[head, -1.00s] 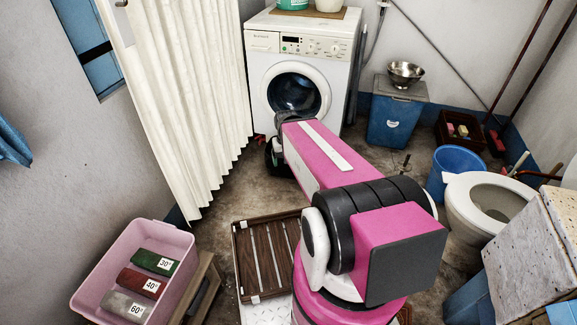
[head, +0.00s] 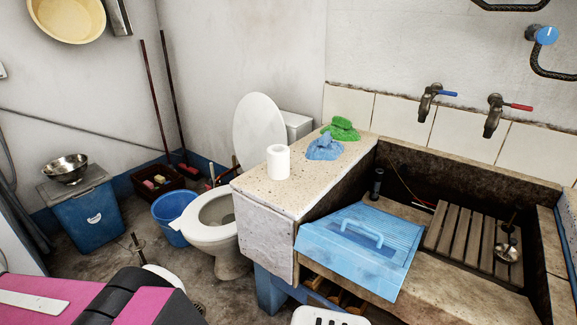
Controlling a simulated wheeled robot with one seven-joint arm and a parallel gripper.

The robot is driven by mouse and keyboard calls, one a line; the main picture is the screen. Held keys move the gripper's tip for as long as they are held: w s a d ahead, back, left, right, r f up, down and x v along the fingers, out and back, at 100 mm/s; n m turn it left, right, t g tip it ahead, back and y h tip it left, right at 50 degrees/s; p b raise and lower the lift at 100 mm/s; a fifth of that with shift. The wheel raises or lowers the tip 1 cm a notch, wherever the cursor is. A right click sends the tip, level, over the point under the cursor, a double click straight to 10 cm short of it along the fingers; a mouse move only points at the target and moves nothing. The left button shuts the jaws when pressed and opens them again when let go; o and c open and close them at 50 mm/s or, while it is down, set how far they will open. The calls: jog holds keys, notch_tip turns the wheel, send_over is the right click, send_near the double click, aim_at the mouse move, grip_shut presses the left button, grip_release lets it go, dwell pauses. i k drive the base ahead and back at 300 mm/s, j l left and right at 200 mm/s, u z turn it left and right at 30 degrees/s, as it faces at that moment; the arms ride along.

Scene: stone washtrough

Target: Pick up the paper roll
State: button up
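The paper roll (head: 278,162) is white and stands upright on the left part of the stone ledge (head: 262,192) beside the washtrough. Its top hole faces up and nothing touches it from the sides. My arm shows only in part, pink and black, at the lower left of the head view. My gripper is outside the picture.
A blue cloth (head: 325,147) and a green cloth (head: 343,129) lie behind the roll on the ledge. A blue washboard (head: 362,245) covers the trough's front left. The toilet (head: 212,217) stands left of the ledge, with a blue bucket (head: 172,226) beside it. Two taps (head: 492,116) are above the trough.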

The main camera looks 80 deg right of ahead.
aim_at(278, 155)
jog(key=i+l+z, duration=0.1)
jog(key=z, duration=0.35)
jog(key=i+l+z, duration=0.15)
jog(key=z, duration=0.35)
jog(key=i+z, duration=0.15)
jog(key=z, duration=0.3)
jog(key=i+z, duration=0.15)
jog(key=z, duration=0.3)
jog(key=i+j+z, duration=0.15)
jog(key=j+z, duration=0.15)
jog(key=z, duration=0.2)
jog(key=i+j+z, duration=0.1)
jog(key=j+z, duration=0.2)
jog(key=z, duration=0.2)
jog(key=j+z, duration=0.45)
jog(key=k+z, duration=0.25)
jog(key=z, duration=0.2)
jog(key=k+z, duration=0.25)
jog(key=z, duration=0.15)
jog(key=l+z, duration=0.2)
jog(key=u, duration=0.1)
